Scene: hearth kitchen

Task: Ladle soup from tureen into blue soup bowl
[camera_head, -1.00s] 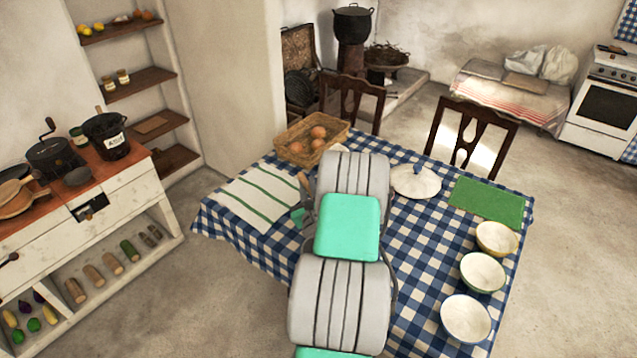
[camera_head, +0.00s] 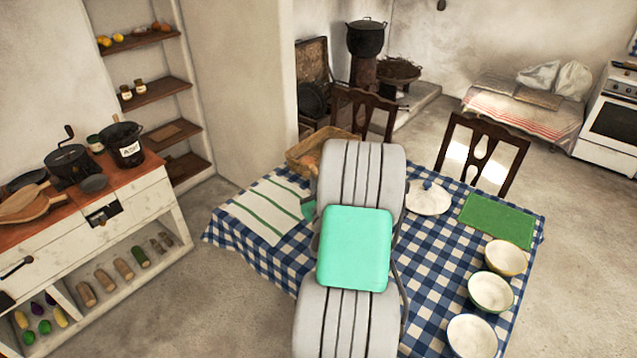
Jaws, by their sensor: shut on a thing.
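Three bowls stand in a row at the table's right side: a yellow-rimmed bowl (camera_head: 506,257), a green-rimmed bowl (camera_head: 490,292) and a nearest bowl (camera_head: 472,337) with a pale rim whose blue is hard to make out. A white lid with a blue knob (camera_head: 428,200) lies on the checked cloth right of my arm. The tureen is not visible; my arm covers the table's middle. Only a small teal part of my gripper (camera_head: 308,208) shows at the arm's left edge. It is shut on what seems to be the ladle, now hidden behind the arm.
The blue-checked table (camera_head: 425,262) also bears a wicker basket (camera_head: 304,155), a green-striped towel (camera_head: 268,207) and a green mat (camera_head: 497,220). Two dark chairs (camera_head: 484,150) stand behind it. A counter (camera_head: 135,200) stands left, with open floor between.

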